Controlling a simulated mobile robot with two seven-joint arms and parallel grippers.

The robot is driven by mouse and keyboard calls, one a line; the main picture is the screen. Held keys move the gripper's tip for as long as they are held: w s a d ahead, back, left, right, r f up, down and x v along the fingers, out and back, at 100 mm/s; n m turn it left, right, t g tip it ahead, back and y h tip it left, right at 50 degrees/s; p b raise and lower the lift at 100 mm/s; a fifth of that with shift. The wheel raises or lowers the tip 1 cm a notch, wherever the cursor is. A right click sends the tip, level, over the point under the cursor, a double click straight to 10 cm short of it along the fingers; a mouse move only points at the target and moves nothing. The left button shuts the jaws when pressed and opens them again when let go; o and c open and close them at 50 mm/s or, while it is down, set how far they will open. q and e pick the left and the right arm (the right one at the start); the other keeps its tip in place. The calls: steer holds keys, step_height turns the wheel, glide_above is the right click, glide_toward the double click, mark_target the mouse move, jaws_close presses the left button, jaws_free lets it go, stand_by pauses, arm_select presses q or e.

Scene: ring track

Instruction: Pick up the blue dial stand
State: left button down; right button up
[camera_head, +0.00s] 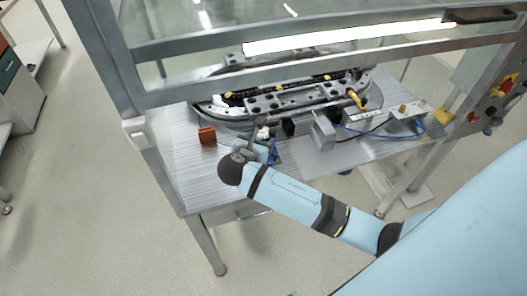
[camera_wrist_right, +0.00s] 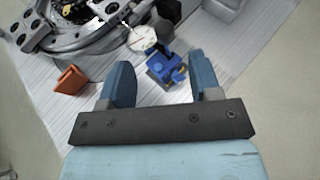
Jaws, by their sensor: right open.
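The blue dial stand (camera_wrist_right: 162,69) stands on the striped table top, with a round white dial (camera_wrist_right: 143,39) at its upper left in the right wrist view. In the head view the stand (camera_head: 273,154) is small and partly hidden behind my right wrist. My right gripper (camera_wrist_right: 163,78) is open. In its wrist view the two blue-grey fingers appear on either side of the stand's lower part; whether they touch it I cannot tell. In the head view the right gripper (camera_head: 262,148) is over the table's front part. My left gripper is not in view.
An orange block (camera_head: 207,135) stands left of the stand, also in the wrist view (camera_wrist_right: 69,80). The ring track (camera_head: 285,98) lies behind. A grey block (camera_head: 323,131) and blue cable (camera_head: 380,135) are to the right. A metal frame (camera_head: 290,53) crosses above the table.

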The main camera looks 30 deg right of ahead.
mark_target(273, 130)
steer(key=x, duration=0.6)
steer(key=shift+f, duration=0.1)
steer(key=shift+x, duration=2.65)
steer(key=shift+s+d, duration=0.1)
steer(key=shift+s, duration=0.1)
jaws_close()
